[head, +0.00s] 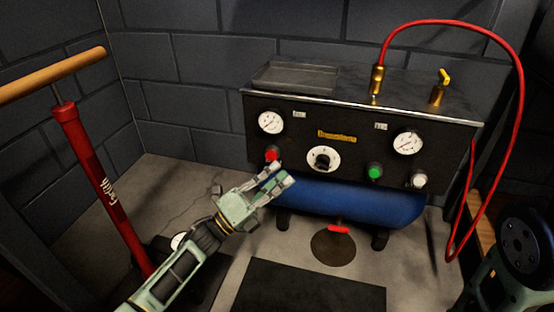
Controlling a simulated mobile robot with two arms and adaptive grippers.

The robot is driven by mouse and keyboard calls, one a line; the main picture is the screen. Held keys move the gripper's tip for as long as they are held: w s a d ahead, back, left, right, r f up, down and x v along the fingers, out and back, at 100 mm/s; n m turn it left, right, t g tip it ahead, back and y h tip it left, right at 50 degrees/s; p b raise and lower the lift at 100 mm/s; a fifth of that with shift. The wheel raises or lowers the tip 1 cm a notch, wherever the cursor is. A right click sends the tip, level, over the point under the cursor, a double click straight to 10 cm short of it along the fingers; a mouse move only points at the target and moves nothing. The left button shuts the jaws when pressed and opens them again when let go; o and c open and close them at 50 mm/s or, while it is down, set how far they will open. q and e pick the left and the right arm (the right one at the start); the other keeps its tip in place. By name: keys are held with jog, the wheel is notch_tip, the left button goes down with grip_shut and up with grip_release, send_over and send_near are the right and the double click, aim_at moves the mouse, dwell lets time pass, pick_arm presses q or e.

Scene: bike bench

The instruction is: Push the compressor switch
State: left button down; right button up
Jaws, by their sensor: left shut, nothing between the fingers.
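The compressor (338,112) has a dark front panel above a blue tank (350,202). On the panel are a red button (272,154) at the left, a round white dial (321,159) in the middle, a green button (375,172) and a white knob (419,179) at the right. I cannot tell which of these is the switch. My left gripper (282,180) is shut and empty, just below the red button. I cannot tell whether it touches the panel. My right arm shows at the lower right edge; its gripper is out of view.
A red floor pump (98,180) with a wooden handle stands at the left. A red hose (519,75) loops from the compressor's top down its right side. A dark mat (310,288) lies on the floor in front. A shallow tray (296,77) sits on top.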

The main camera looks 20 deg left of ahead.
pick_arm(q)
jog(key=shift+w+a+b, duration=0.7)
jog(key=shift+w+a, duration=0.15)
jog(key=shift+a, duration=0.05)
dwell(0.3)
jog(key=shift+s+a+p, duration=0.1)
jog(key=shift+s+p, duration=0.2)
jog(key=shift+s, duration=0.2)
